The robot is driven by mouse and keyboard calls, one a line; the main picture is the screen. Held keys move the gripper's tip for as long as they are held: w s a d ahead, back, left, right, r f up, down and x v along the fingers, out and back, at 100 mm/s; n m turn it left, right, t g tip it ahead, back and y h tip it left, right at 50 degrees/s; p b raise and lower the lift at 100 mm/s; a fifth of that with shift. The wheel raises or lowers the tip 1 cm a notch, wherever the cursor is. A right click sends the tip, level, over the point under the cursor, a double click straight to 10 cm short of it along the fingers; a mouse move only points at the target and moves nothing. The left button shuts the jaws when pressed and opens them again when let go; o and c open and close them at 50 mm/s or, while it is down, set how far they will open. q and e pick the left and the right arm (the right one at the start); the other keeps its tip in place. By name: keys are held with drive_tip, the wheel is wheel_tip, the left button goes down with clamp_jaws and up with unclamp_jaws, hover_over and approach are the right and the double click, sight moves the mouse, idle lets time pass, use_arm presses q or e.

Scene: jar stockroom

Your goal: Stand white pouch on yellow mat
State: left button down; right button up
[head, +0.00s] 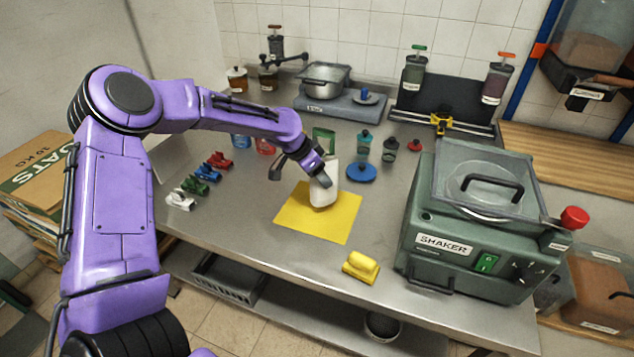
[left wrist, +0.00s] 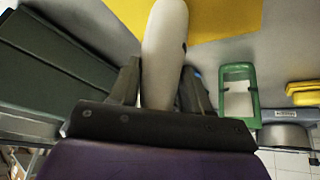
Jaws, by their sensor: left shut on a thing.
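The white pouch (head: 323,190) is upright at the back part of the yellow mat (head: 318,222) in the head view. My left gripper (head: 318,172) is shut on the upper part of the pouch. In the left wrist view the pouch (left wrist: 164,50) sits between the two fingers of my left gripper (left wrist: 158,88), with the yellow mat (left wrist: 225,18) beyond it. I cannot tell whether the pouch's base touches the mat. My right gripper is not in view.
A blue lid (head: 361,173) and several small jars stand behind and right of the mat. A yellow block (head: 360,267) lies in front. The green shaker (head: 470,225) fills the right. Colored clips (head: 198,185) lie left. The mat's front half is clear.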

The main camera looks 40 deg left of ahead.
sight(316, 185)
use_arm(q)
drive_tip(key=f, duration=0.1)
drive_tip(key=a+f+p, duration=0.1)
drive_tip(key=f, duration=0.1)
drive_tip(key=shift+s+f, duration=0.2)
drive_tip(key=shift+f, duration=0.05)
drive_tip(key=shift+w+f, duration=0.1)
drive_tip(key=shift+f, duration=0.2)
drive_tip(key=shift+c, duration=2.4)
unclamp_jaws()
drive_tip(key=b+v, duration=0.1)
drive_tip(key=v, duration=1.1)
